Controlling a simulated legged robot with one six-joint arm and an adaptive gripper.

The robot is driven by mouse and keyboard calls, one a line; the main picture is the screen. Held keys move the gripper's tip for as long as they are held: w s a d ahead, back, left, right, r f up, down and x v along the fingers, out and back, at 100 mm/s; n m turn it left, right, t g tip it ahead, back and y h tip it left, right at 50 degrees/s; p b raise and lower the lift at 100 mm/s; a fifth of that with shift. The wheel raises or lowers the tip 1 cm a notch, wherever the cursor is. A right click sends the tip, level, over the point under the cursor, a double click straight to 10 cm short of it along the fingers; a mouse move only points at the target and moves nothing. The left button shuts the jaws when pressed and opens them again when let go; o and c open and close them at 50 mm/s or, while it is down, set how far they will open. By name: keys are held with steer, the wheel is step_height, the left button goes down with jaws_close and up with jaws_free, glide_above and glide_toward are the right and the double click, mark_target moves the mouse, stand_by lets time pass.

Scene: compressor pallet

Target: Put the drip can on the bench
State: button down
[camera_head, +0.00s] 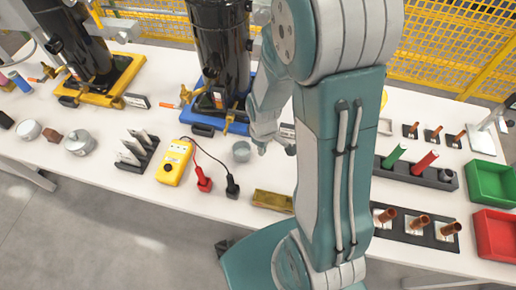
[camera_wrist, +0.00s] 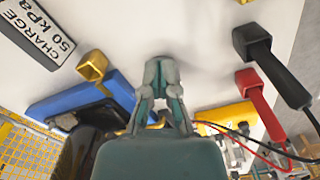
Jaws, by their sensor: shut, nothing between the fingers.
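The black compressor (camera_head: 222,50) on its blue base (camera_head: 199,126) stands behind. A yellow meter (camera_head: 174,162) with red (camera_head: 204,184) and black (camera_head: 232,187) probes lies left. A brass tray (camera_head: 272,200) is at the front edge. A charge label (camera_wrist: 40,32) shows in the wrist view.

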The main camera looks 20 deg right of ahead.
mark_target(235, 146)
step_height(235, 146, down, 9)
steer(key=shift+s+r, duration=0.1)
steer(key=shift+r, duration=0.1)
steer(key=shift+w+a+r, duration=0.1)
steer(key=shift+w+a, duration=0.3)
steer(key=shift+w, duration=0.25)
steer(key=shift+w+a, duration=0.35)
steer(key=shift+w, duration=0.25)
steer(key=shift+w+a, duration=0.4)
steer(key=shift+w, duration=0.1)
steer(key=w+a, duration=0.1)
steer(key=w, duration=0.1)
steer(key=w+a, duration=0.1)
steer(key=w, duration=0.1)
steer(key=w+a, duration=0.2)
steer(key=shift+d, duration=0.1)
